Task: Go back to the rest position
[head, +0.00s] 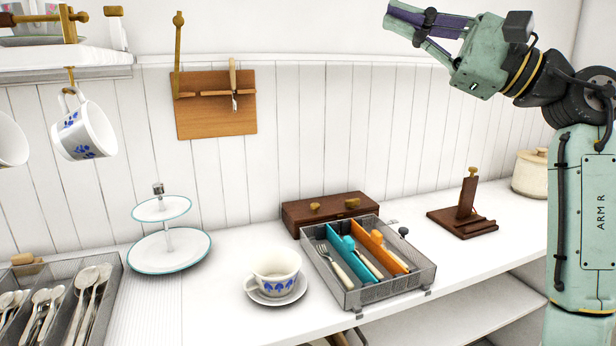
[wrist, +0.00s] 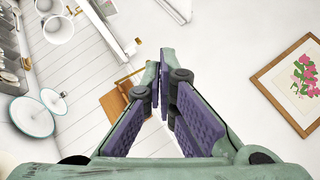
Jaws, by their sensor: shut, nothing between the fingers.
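My gripper (head: 392,18) is raised high at the upper right in the head view, well above the counter and in front of the white wall. Its fingers point left. In the wrist view, the purple-padded fingers (wrist: 160,85) come together at their tips with nothing between them. My arm stands folded up along the right side of the head view. The gripper touches nothing.
The white counter (head: 205,305) holds a cup (head: 276,266) on a saucer, a mesh cutlery tray (head: 350,303), a brown box (head: 330,205), a two-tier stand (head: 168,252) and a wooden holder (head: 465,205). Cups hang at left. A framed picture (wrist: 268,75) hangs at right in the wrist view.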

